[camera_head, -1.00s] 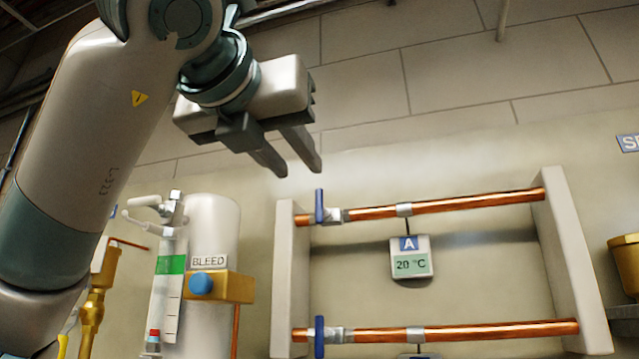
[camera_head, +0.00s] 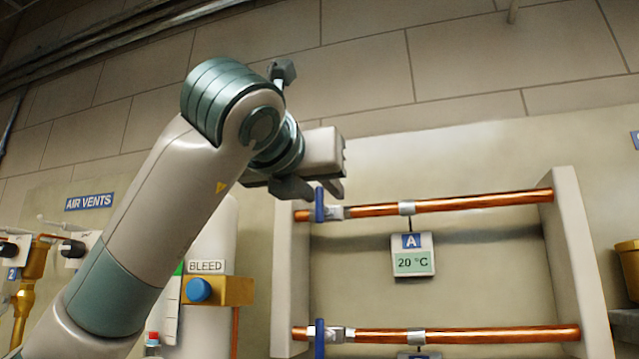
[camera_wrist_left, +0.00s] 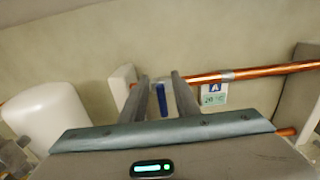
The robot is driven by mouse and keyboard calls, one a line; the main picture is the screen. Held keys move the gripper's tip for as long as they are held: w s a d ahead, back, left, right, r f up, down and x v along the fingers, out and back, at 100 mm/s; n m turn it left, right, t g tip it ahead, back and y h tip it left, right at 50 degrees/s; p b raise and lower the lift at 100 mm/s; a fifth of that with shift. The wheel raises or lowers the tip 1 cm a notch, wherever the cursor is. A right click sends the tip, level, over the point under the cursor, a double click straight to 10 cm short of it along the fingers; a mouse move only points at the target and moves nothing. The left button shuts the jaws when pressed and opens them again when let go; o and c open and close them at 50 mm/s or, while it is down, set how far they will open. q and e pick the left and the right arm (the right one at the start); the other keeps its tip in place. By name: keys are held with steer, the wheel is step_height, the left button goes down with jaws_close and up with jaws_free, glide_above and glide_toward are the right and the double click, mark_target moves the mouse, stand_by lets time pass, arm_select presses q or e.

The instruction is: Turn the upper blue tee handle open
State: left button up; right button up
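The upper blue tee handle (camera_head: 319,205) stands upright at the left end of the upper copper pipe (camera_head: 450,205). My left gripper (camera_head: 322,192) is at the handle's top in the head view, with its fingers apart. In the left wrist view the blue handle (camera_wrist_left: 162,100) shows between the two open fingers (camera_wrist_left: 161,78), with a gap on each side. I cannot tell how deep it lies between them. The lower blue tee handle (camera_head: 319,338) is also upright, on the lower copper pipe (camera_head: 460,334). My right gripper is not in view.
A pale frame post (camera_head: 291,270) stands just left of both handles. A tag marked A (camera_head: 412,255), reading 20 °C, hangs under the upper pipe. A white cylinder with a brass block and blue BLEED knob (camera_head: 199,290) stands left. The wall above is clear.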

arm_select(q)
jaws_close()
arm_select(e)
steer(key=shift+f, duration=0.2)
